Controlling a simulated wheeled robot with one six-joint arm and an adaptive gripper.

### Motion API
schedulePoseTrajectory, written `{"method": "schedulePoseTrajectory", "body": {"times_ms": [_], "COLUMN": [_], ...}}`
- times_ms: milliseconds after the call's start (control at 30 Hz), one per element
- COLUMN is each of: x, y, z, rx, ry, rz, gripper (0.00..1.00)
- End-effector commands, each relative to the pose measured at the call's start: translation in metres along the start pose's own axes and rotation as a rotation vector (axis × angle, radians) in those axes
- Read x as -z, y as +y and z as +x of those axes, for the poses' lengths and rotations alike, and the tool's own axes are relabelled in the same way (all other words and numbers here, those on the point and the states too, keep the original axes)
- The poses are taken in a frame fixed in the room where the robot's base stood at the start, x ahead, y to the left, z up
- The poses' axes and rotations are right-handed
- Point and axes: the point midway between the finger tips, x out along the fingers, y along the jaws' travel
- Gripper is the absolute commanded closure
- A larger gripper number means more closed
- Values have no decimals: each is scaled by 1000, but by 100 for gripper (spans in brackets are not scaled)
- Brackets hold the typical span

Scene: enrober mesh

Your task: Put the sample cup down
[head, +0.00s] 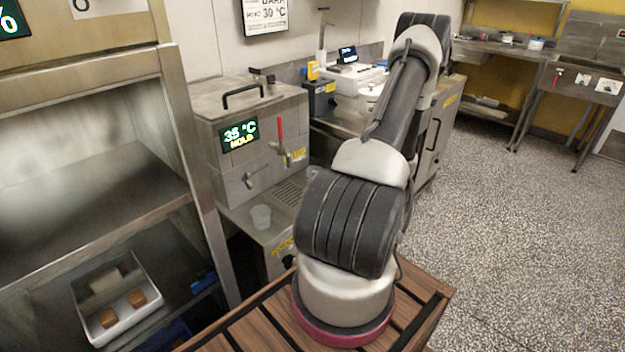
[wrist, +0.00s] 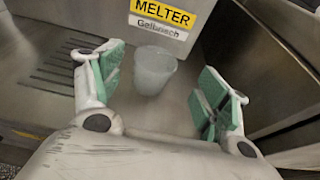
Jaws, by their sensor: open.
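A pale translucent cup (wrist: 155,70) stands upright in the wrist view, on a metal surface in front of the yellow MELTER label. My gripper (wrist: 160,76) is open, with one green-padded finger on each side of the cup and a visible gap to both. How far the cup lies beyond the fingertips is hard to tell. In the head view my gripper is hidden behind my arm. A translucent cup (head: 261,217) shows there on the ledge below the melter's tap; I cannot tell whether it is the same cup.
The melter (head: 250,130) reads 35 °C and has a red-handled tap (head: 281,140). A slotted drip grate (wrist: 60,68) lies left of the cup in the wrist view. Open floor lies at right.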

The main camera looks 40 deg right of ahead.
Motion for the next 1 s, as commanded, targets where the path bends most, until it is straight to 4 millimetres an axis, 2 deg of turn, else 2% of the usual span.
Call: {"method": "schedulePoseTrajectory", "body": {"times_ms": [300,400,667,900,1000], "x": [2,2,2,2,2], "y": [8,7,7,7,7], "z": [46,57,60,60,60], "rx": [-4,-3,-2,-2,-2], "ry": [0,0,1,1,1], "rz": [-2,-3,-2,-2,-2], "gripper": [24,24,24,66,69]}}
